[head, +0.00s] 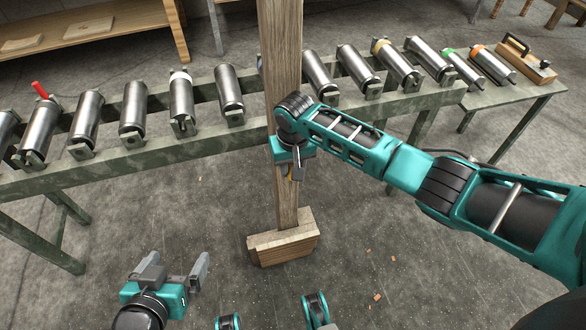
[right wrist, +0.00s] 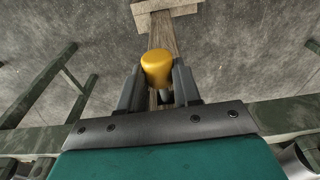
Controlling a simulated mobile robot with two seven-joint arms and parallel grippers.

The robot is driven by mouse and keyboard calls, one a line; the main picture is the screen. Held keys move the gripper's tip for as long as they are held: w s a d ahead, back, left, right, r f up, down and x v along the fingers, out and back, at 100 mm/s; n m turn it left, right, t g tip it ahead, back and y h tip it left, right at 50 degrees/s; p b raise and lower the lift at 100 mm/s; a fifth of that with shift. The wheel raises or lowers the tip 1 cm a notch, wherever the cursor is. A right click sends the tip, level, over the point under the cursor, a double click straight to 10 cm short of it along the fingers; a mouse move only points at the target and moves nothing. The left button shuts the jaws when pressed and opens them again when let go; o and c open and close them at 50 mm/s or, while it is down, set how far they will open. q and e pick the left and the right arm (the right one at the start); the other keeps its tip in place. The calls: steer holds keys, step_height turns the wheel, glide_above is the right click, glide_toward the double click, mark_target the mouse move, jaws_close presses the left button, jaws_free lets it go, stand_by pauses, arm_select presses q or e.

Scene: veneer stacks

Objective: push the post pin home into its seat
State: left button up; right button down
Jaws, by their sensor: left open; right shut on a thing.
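The wooden post (head: 287,205) stands upright on a wooden foot block (head: 284,246) in front of the roller bench. My right gripper (head: 294,172) is at the post, below the bench's front rail, and is shut on the post pin. In the right wrist view the pin's yellow rounded head (right wrist: 157,68) shows between the two dark fingers, with the post (right wrist: 163,36) behind it. The pin's seat is hidden, so I cannot tell how deep the pin sits. My left gripper (head: 178,264) is open and empty, low at the left, apart from the post.
A green metal roller bench (head: 160,152) with several steel rollers crosses behind the post. A red-handled tool (head: 40,91) is at its left, and a wooden tool with a black handle (head: 525,60) lies at the right. The floor around the foot block is mostly clear, with small wood chips.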

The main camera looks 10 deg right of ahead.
arm_select(q)
steer(key=shift+f, duration=0.2)
arm_select(e)
steer(key=shift+w, duration=0.3)
steer(key=c, duration=0.7)
jaws_free()
steer(key=shift+r, duration=0.1)
steer(key=shift+w, duration=0.1)
steer(key=shift+r, duration=0.1)
arm_select(q)
step_height(320, 180, up, 5)
steer(key=p, duration=0.5)
steer(key=shift+r, duration=0.2)
arm_select(e)
steer(key=r, duration=0.4)
steer(key=s+r, duration=0.1)
steer(key=r, duration=0.7)
steer(key=shift+s+r, duration=0.2)
steer(key=shift+s, duration=0.2)
steer(key=shift+c, duration=0.4)
